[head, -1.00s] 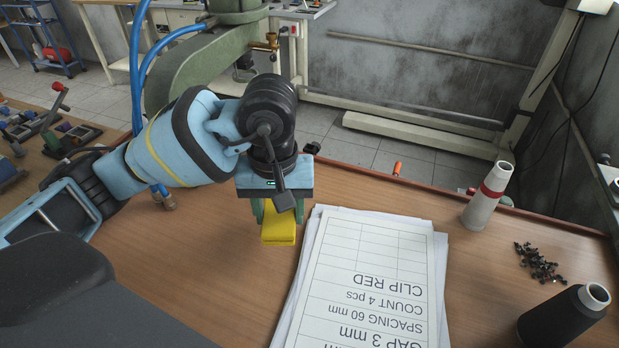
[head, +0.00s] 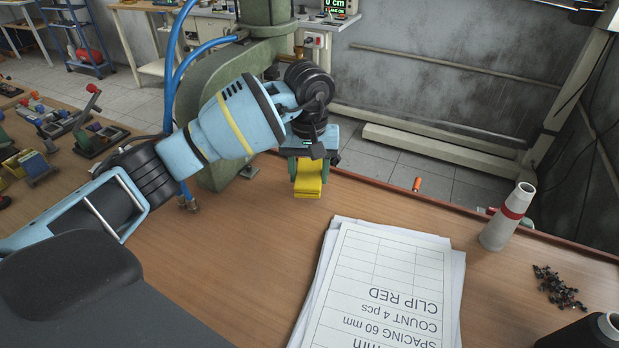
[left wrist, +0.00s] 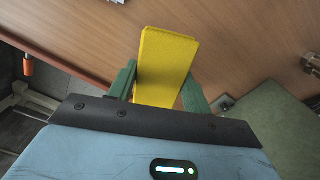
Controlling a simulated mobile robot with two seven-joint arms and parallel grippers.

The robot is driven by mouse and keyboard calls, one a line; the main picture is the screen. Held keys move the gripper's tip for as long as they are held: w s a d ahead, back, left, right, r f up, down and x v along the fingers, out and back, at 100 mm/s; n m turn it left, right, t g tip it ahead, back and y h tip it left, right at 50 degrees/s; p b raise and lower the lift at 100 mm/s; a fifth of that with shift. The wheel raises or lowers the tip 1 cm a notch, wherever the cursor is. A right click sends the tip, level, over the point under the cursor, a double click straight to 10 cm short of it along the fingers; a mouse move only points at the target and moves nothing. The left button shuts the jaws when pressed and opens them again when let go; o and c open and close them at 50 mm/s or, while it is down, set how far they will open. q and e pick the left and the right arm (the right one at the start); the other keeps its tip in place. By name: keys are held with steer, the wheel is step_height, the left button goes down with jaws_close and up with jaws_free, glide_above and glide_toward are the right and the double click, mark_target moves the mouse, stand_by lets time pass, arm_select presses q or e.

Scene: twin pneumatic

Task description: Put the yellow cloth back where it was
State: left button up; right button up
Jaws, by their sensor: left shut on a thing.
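The yellow cloth (head: 308,188) is a folded, flat block held below my left gripper (head: 307,172). In the left wrist view the cloth (left wrist: 165,62) sits between the two green fingers of the left gripper (left wrist: 160,88), which is shut on it. In the head view the gripper points down near the far edge of the wooden table (head: 235,225), just right of the green machine's base. I cannot tell from the pictures whether the cloth touches the table. My right gripper is not in view.
A stack of papers (head: 385,280) lies at the front. A green machine (head: 225,110) stands close behind my left arm. Bare table lies left of the papers.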

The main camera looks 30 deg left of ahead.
mark_target(310, 180)
arm_select(q)
steer(key=shift+w+a, duration=0.2)
steer(key=shift+w, duration=0.25)
steer(key=shift+w, duration=0.15)
steer(key=shift+w+a+f, duration=0.1)
steer(key=shift+f, duration=1.9)
steer(key=o, duration=0.9)
steer(key=shift+o, duration=0.2)
step_height(310, 180, up, 12)
steer(key=shift+r, duration=0.2)
steer(key=shift+f, duration=0.1)
